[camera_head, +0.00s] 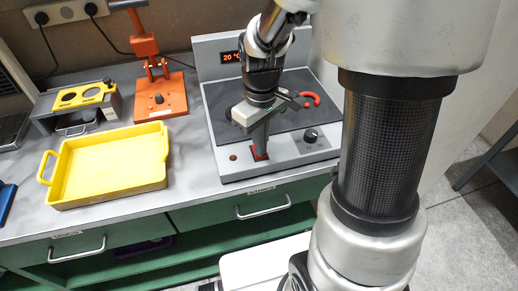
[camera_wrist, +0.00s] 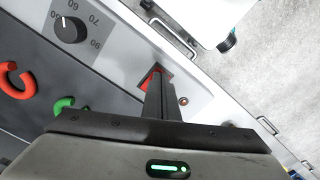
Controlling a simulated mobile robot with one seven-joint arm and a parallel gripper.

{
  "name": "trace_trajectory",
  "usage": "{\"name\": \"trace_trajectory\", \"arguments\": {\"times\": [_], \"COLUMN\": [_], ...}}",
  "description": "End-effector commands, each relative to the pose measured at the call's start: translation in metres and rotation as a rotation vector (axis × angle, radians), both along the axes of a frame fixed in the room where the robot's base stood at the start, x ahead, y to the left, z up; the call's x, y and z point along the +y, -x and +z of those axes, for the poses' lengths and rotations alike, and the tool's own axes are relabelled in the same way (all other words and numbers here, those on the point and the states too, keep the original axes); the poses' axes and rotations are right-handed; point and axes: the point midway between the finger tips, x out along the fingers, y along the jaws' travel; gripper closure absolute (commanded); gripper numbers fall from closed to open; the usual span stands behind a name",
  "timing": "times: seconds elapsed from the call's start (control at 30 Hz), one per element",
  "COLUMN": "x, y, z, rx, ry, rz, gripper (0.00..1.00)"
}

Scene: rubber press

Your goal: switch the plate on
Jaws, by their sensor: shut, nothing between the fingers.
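The hot plate (camera_head: 287,160) is a grey unit with a dark top. Its display (camera_head: 231,57) reads about 20 °C in red digits. A dial (camera_head: 310,135) sits on its front panel; it also shows in the wrist view (camera_wrist: 69,30). My gripper (camera_head: 261,151) is shut and empty, pointing down at a red switch (camera_head: 262,156) on the front panel. In the wrist view the fingertips (camera_wrist: 156,76) cover part of the red switch (camera_wrist: 149,78). I cannot tell whether they touch it. A small reddish round spot (camera_head: 233,157) is left of the switch.
A red C-shaped piece (camera_head: 310,98) lies on the plate's dark top; a green one (camera_wrist: 64,105) shows in the wrist view. Left of the plate are a yellow tray (camera_head: 160,182), an orange press (camera_head: 160,97) and a grey-yellow device (camera_head: 84,98). Green drawers (camera_head: 190,218) are below.

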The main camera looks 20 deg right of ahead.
Motion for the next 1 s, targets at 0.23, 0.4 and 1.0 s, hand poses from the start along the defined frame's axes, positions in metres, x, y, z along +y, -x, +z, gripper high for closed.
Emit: {"name": "trace_trajectory", "arguments": {"times": [0.23, 0.4, 1.0], "x": [0.000, 0.000, 0.000], "y": [0.000, 0.000, 0.000], "z": [-0.005, -0.005, 0.040], "rx": [0.000, 0.000, 0.000], "ry": [0.000, 0.000, 0.000], "rz": [0.000, 0.000, 0.000], "gripper": [1.00, 1.00, 1.00]}}
